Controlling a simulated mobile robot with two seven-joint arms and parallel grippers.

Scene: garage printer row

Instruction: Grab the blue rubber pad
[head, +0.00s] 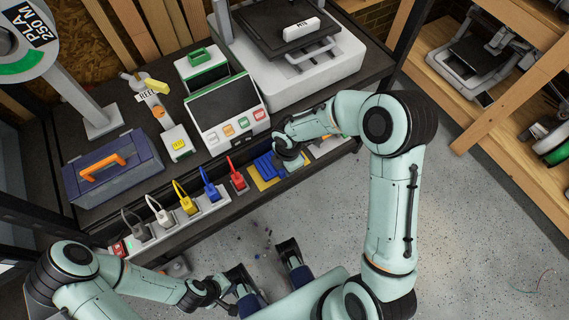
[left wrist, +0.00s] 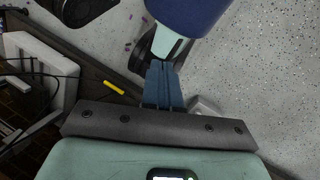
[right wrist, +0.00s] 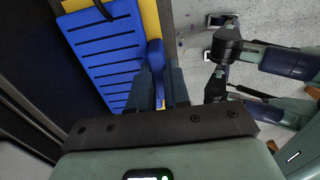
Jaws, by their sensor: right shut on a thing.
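The blue rubber pad (head: 265,168) is a slotted slab lying on a yellow piece at the bench's front edge. It also shows in the right wrist view (right wrist: 100,55), with a rounded blue raised part along its right edge. My right gripper (right wrist: 158,80) is at that edge, with its fingers shut on the raised part. In the head view the right wrist hides part of the pad and the fingertips. My left gripper (left wrist: 163,85) is low in front of the bench, away from the pad, with its fingers together and nothing visible between them.
A power strip (head: 205,212) with several coloured plugs lies left of the pad. Behind it are a blue toolbox (head: 105,172) with an orange handle, a control box (head: 225,110) and a printer (head: 300,65). The speckled floor (head: 475,220) at right is mostly clear.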

